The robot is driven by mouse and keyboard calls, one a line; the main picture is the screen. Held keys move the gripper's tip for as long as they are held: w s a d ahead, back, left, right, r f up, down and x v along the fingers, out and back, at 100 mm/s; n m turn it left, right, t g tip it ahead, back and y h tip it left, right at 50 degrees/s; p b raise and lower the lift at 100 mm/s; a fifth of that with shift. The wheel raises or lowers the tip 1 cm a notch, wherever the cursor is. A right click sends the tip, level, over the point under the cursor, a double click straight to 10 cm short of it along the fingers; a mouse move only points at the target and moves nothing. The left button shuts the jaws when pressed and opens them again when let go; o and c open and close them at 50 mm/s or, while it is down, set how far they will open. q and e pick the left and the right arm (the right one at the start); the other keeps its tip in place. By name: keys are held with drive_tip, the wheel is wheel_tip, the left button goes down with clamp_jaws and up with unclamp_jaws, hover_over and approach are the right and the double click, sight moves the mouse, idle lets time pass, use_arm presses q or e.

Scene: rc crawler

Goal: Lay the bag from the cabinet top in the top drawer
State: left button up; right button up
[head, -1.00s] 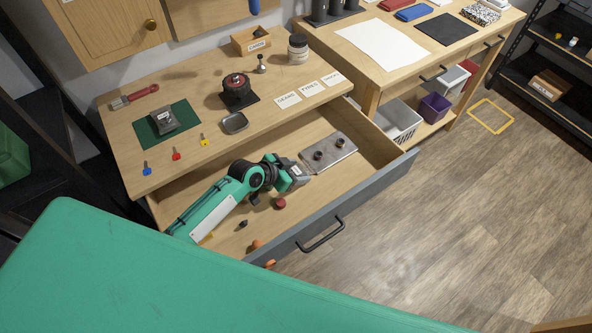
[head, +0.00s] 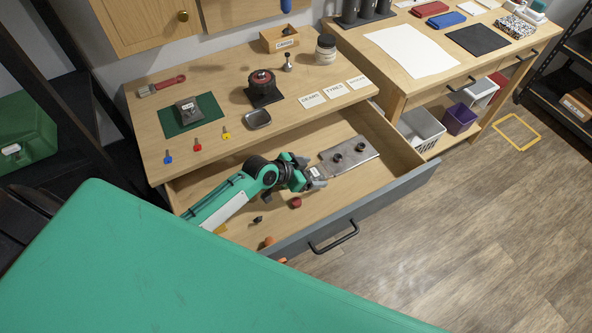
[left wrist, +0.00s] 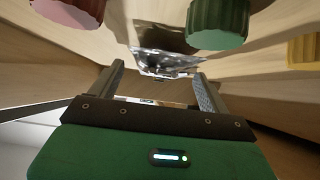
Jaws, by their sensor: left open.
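In the left wrist view, a crumpled shiny piece of the bag (left wrist: 165,62) shows ahead of the fingers. My left gripper (head: 319,178) is at the bag's left edge, low over the drawer floor. Its two fingers (left wrist: 157,88) are apart in the left wrist view; whether they touch the bag I cannot tell. The cabinet top (head: 225,95) is above and behind the drawer. My right gripper is not in view.
A red ball-like piece (head: 297,202), a dark piece (head: 258,220) and an orange piece (head: 268,241) lie in the drawer near my arm. On the cabinet top stand a green mat (head: 207,113), a metal dish (head: 257,119) and a dark device (head: 262,82).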

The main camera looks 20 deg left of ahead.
use_arm(q)
drive_tip(key=v, duration=0.9)
drive_tip(key=shift+s, duration=0.15)
drive_tip(key=shift+s+a+r+b, duration=0.2)
drive_tip(key=shift+s+r+b, duration=0.05)
drive_tip(key=shift+b, duration=0.05)
drive_tip(key=shift+s+a+r, duration=0.1)
drive_tip(key=shift+r, duration=0.1)
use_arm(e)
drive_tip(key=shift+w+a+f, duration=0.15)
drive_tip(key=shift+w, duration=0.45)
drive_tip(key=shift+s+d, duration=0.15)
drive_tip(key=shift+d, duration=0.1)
